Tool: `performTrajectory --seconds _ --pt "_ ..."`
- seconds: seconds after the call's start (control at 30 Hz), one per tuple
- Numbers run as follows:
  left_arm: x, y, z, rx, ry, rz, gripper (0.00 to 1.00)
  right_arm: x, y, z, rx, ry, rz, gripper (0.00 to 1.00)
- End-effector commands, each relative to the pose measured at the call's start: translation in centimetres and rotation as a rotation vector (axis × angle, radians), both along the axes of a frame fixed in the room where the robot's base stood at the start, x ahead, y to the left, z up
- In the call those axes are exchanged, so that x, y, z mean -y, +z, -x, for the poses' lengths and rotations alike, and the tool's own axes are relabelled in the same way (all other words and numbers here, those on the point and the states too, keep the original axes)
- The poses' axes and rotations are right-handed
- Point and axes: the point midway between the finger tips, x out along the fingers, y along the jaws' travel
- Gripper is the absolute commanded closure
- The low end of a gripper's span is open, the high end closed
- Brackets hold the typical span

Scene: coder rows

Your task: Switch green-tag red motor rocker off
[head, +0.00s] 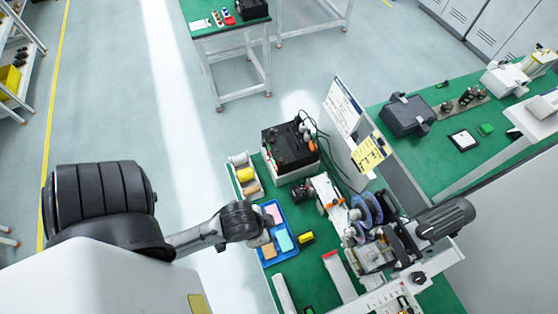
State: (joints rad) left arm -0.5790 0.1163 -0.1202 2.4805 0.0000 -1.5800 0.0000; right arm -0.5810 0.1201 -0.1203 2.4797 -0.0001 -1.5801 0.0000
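A pale control panel (380,299) lies at the bottom edge, cut off by the frame. It carries a black knob (419,277) and small switches (404,304) with dark and coloured parts. They are too small to tell which is the red motor rocker, whether a green tag is beside it, or which way it is set. My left arm comes in from the left and its dark end is above the blue tray. I cannot make out the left gripper's fingers. My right gripper does not show.
A yellow note (368,154) hangs behind. Open floor lies left of the bench.

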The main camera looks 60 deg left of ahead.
Motion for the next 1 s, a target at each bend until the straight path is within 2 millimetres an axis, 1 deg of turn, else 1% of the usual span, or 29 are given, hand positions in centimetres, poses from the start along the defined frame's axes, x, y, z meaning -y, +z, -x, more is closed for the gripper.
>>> performTrajectory --seconds 0.03,0.07,0.57,1.0 --pt "-0.08 -0.01 0.03 -0.001 -0.001 -0.003 0.49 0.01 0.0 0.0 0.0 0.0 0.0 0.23" --pt "-0.11 -0.01 0.03 0.0 -0.002 -0.004 0.52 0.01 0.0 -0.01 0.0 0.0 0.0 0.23" --pt "-0.26 -0.04 0.06 -0.001 -0.006 -0.008 1.0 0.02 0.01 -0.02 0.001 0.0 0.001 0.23" --pt "0.12 -0.03 0.06 -0.002 0.003 0.004 1.0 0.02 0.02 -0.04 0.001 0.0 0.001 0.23"
